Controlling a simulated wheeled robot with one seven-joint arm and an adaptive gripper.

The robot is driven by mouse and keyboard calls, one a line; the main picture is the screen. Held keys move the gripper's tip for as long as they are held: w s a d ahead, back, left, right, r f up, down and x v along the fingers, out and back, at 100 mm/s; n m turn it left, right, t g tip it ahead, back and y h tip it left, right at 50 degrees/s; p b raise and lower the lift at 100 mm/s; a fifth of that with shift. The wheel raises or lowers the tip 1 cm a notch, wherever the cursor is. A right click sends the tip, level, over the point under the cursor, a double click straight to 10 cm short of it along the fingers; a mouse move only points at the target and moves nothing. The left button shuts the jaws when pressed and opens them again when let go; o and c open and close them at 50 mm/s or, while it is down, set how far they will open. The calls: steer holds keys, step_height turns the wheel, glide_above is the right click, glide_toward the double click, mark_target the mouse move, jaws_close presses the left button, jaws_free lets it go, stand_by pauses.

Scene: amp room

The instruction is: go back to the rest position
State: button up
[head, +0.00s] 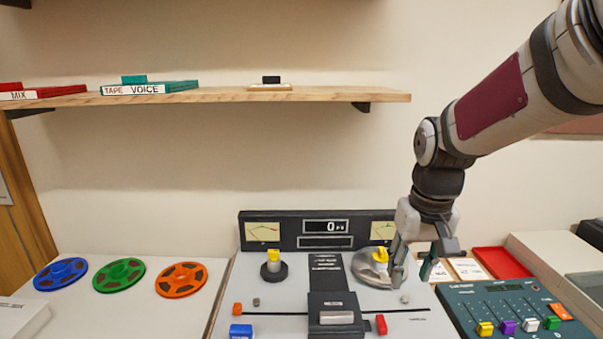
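My gripper (412,274) hangs from my arm at the right of the head view, pointing down over the right side of the tape machine (225,322). Its two fingers are apart, with nothing seen between them. The left finger is close beside the silver right spindle disc (366,274) with its yellow knob (380,255) and overlaps the disc's edge in the picture. I cannot tell whether they touch. The left spindle (273,268), also with a yellow top, is clear of the gripper.
Blue (44,276), green (101,278) and orange (165,283) reels lie on the left counter. A slider mixer (470,300) and a red tray (500,262) are at right. A wooden shelf (330,95) with boxes runs above. The wall space between shelf and machine is clear.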

steer(key=s+r+t, duration=0.1)
steer(key=s+r, duration=0.2)
steer(key=s, duration=0.7)
steer(key=s+r+t+p, duration=0.1)
steer(key=s+r, duration=0.2)
steer(key=s, duration=0.8)
steer(key=shift+s+a+r+t, duration=0.2)
steer(key=shift+s+t, duration=0.1)
steer(key=shift+t, duration=0.1)
